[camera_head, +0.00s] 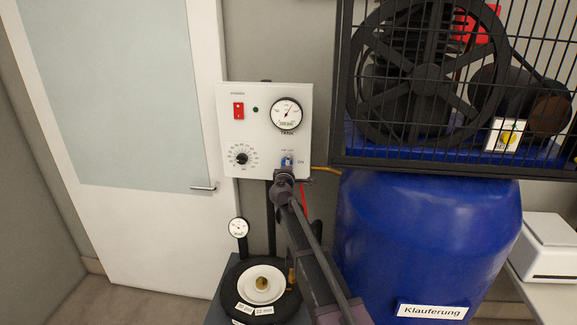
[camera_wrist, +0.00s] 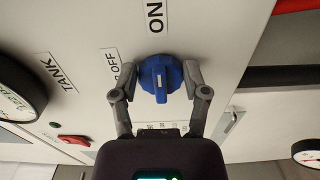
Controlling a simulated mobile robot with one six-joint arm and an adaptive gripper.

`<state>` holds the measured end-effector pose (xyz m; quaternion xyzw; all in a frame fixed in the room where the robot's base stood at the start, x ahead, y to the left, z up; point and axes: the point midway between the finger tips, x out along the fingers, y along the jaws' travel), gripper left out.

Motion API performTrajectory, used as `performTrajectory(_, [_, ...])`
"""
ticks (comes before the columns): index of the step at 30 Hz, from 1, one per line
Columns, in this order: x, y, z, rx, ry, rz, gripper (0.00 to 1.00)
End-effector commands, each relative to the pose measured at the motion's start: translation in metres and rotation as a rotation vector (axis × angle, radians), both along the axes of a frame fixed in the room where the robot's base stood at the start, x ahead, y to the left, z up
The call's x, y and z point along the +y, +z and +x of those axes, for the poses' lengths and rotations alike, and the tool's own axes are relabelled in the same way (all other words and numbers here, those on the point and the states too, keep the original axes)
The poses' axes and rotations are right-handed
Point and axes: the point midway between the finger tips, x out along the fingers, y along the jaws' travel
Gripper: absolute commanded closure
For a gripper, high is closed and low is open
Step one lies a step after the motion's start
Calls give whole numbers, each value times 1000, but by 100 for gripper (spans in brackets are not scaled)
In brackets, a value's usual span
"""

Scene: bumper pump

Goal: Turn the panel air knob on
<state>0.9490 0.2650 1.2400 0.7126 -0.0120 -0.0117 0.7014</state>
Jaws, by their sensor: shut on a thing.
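The panel air knob is a round blue knob (camera_wrist: 160,76) with a raised ridge, on the white panel (camera_head: 258,105). In the head view the knob (camera_head: 287,159) is at the panel's lower right, partly hidden by my gripper (camera_head: 286,172). In the wrist view my gripper (camera_wrist: 160,82) has one finger on each side of the knob and is shut on it. The ON label (camera_wrist: 155,15) is above the knob and the OFF label (camera_wrist: 112,62) is to its left. The ridge runs up and down, roughly in line with ON.
The panel also carries a tank gauge (camera_head: 286,114), a red switch (camera_head: 238,111) and a black dial (camera_head: 241,158). A blue barrel (camera_head: 425,235) and a black cage (camera_head: 345,90) stand close on the right. A tyre with a wheel (camera_head: 232,278) lies below. A door (camera_head: 205,120) is left.

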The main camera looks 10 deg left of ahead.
Motion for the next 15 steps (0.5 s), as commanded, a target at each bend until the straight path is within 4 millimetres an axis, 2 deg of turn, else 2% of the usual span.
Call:
performTrajectory(8, [1, 0, 1, 0, 2, 1, 89])
performTrajectory(9, [1, 0, 1, 0, 2, 0, 35])
performTrajectory(12, [1, 0, 1, 0, 2, 0, 7])
performTrajectory(15, [1, 0, 1, 0, 1, 0, 7])
